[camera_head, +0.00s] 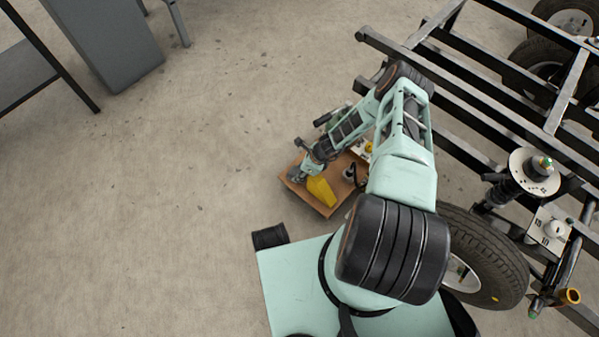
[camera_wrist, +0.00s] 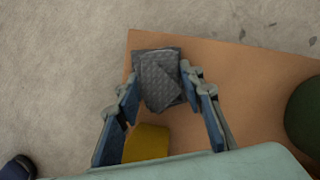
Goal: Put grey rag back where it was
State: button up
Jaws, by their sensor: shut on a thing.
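The grey rag (camera_wrist: 160,84) is a folded, textured cloth in the wrist view. It lies between the fingers of my gripper (camera_wrist: 160,77), which is shut on it. The rag is over the corner of an orange-brown board (camera_wrist: 240,84). I cannot tell whether it touches the board. In the head view my gripper (camera_head: 300,172) is at the left corner of the board (camera_head: 325,209), and the rag is hardly distinguishable there.
A yellow object (camera_head: 320,190) stands on the board close to my gripper; it also shows in the wrist view (camera_wrist: 148,142). A dark green round object (camera_wrist: 304,112) is at the right. A metal frame (camera_head: 480,75) and a tyre (camera_head: 490,260) stand right.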

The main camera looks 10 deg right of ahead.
jog(key=shift+f, duration=0.1)
jog(key=shift+f, duration=0.15)
jog(key=o, duration=1.1)
jog(key=shift+r, duration=0.25)
jog(key=p+v, duration=0.4)
jog(key=v, duration=0.8)
